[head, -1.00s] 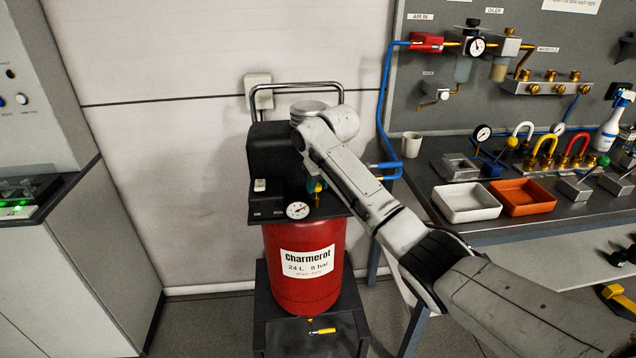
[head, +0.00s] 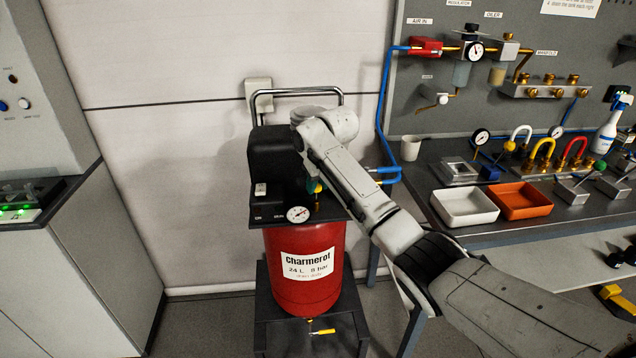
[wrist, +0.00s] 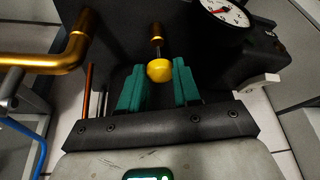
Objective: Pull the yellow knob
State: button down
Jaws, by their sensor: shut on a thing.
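The yellow knob (wrist: 159,70) is a small round ball on a thin stem, with a brass fitting (wrist: 156,27) behind it in the wrist view. My gripper (wrist: 159,80) has two green fingers, one on each side of the knob, and is shut on it. The stem shows between the knob and the fitting. In the head view my arm reaches over the red air tank (head: 310,295), labelled Charmerot, and hides most of the gripper and the knob.
A pressure gauge (head: 298,214) sits close to the gripper and shows in the wrist view (wrist: 228,10). A black motor housing (head: 272,165) and chrome handle (head: 297,92) stand behind. A brass pipe (wrist: 45,58) lies left in the wrist view. The workbench (head: 440,228) is right.

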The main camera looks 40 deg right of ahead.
jog(key=c, duration=0.8)
grip_release()
jog(key=v, duration=1.1)
jog(key=shift+f, duration=0.1)
jog(key=s+a+f+n+g+y, duration=0.1)
jog(key=s+a+f, duration=0.6)
jog(key=f, duration=0.4)
jog(key=s+a+f+y, duration=0.1)
jog(key=s+a+f, duration=0.4)
jog(key=a+f, duration=0.55)
jog(key=s+f, duration=0.2)
jog(key=s, duration=0.7)
jog(key=s+a+f+g, duration=0.1)
jog(key=s+f, duration=0.2)
jog(key=s, duration=0.7)
jog(key=s+a+f+n+g+h, duration=0.1)
jog(key=s+f, duration=0.2)
jog(key=s, duration=0.7)
